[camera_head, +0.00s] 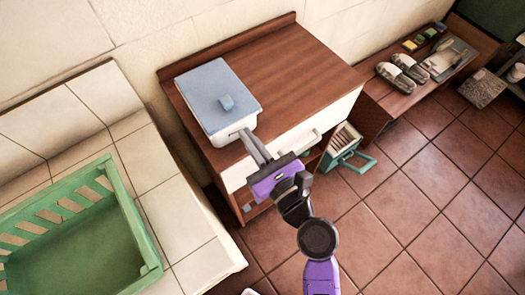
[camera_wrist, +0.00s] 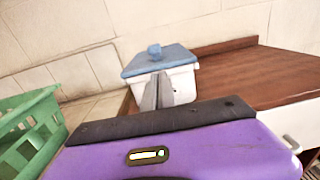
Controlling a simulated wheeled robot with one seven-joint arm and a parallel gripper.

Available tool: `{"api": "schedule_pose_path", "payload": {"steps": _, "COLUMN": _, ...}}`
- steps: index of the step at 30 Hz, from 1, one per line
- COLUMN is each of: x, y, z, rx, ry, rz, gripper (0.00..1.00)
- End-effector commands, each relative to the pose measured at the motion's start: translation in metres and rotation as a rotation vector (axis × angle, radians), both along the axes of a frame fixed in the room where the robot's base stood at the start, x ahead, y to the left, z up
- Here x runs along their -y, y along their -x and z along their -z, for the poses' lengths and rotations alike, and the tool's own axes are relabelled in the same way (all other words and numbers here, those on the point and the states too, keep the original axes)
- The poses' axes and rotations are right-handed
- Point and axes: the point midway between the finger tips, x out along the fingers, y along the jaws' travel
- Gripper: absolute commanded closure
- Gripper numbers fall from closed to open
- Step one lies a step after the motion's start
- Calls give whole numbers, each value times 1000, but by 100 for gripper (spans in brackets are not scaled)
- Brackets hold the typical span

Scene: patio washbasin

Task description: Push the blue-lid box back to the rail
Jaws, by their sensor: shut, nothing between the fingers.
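The blue-lid box (camera_head: 219,99) is white with a flat blue lid and a small blue knob, and stands upright on the left part of a brown wooden cabinet top. It also shows ahead in the wrist view (camera_wrist: 160,62). The rail (camera_head: 228,47) is a low wooden strip along the cabinet's back edge, by the wall. In the head view, the box's far end is close to the rail; any gap is hard to judge. My gripper (camera_head: 247,138) is shut and empty, its fingertips at the box's front face. Contact is not certain. In the wrist view, the fingers (camera_wrist: 157,92) cover part of that face.
A green slatted crate (camera_head: 120,210) stands on the tiled counter at left. The cabinet top (camera_head: 300,75) is clear right of the box. A drawer handle (camera_head: 305,141) sticks out in front. Slippers (camera_head: 402,72) lie on a low bench at right.

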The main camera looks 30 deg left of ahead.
Motion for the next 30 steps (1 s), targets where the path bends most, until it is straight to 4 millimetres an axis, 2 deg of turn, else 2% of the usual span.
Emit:
{"api": "schedule_pose_path", "payload": {"steps": 6, "x": -17, "y": -8, "z": 0, "rx": 0, "ry": 0, "rz": -1, "gripper": 100}}
{"api": "schedule_pose_path", "payload": {"steps": 20, "x": -22, "y": -11, "z": 0, "rx": 0, "ry": -1, "rz": 1, "gripper": 100}}
{"api": "schedule_pose_path", "payload": {"steps": 23, "x": -34, "y": -17, "z": -2, "rx": 0, "ry": -2, "rz": 2, "gripper": 100}}
{"api": "schedule_pose_path", "payload": {"steps": 30, "x": -85, "y": -41, "z": -1, "rx": 1, "ry": -2, "rz": 1, "gripper": 100}}
